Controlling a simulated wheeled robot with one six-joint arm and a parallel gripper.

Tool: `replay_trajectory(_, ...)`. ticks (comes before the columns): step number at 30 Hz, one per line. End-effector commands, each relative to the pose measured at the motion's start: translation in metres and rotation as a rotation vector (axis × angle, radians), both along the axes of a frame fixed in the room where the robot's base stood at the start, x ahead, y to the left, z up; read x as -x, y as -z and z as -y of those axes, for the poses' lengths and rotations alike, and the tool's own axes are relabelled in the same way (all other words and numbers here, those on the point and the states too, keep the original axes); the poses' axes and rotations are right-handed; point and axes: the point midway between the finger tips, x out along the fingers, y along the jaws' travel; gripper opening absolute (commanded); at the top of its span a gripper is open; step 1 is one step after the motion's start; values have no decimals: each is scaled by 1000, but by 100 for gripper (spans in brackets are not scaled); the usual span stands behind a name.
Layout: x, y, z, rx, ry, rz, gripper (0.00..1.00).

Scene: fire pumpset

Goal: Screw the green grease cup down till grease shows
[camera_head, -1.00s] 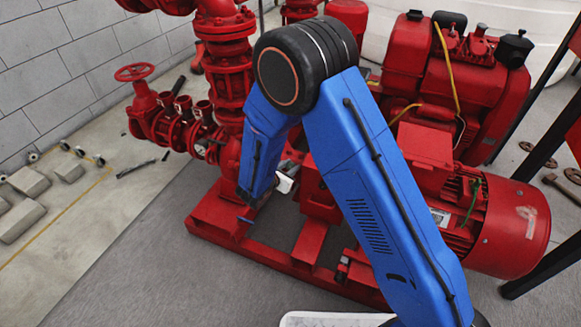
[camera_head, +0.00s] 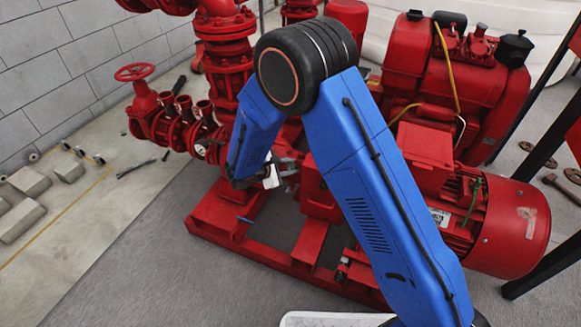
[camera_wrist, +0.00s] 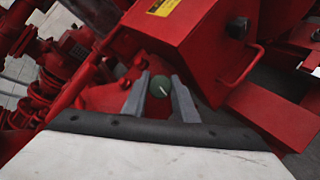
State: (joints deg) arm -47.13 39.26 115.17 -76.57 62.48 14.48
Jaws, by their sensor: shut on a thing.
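The green grease cup (camera_wrist: 159,88) shows in the wrist view as a round dark green cap with a pale line on it. It sits on a red part of the pumpset. My gripper (camera_wrist: 159,97) has one finger on each side of the cup and is shut on it. In the head view my gripper (camera_head: 285,172) is by the middle of the red pumpset, next to the red pump body. The cup is hidden there behind the arm and gripper. No grease can be made out in either view.
A red box with a handle (camera_wrist: 195,45) stands close above the fingers in the wrist view. The red motor (camera_head: 510,225) lies to the right in the head view. A red valve with a handwheel (camera_head: 135,72) is at left. Grey floor (camera_head: 130,260) is clear in front.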

Motion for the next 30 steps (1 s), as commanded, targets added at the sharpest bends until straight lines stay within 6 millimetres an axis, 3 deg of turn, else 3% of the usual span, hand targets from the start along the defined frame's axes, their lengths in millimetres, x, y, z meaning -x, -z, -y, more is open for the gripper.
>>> replay_trajectory(19,1,0,0,-31,33,10,3)
replay_trajectory(20,1,0,0,-31,33,10,33)
replay_trajectory(21,1,0,0,-31,33,10,42)
replay_trajectory(30,1,0,0,-30,32,11,44)
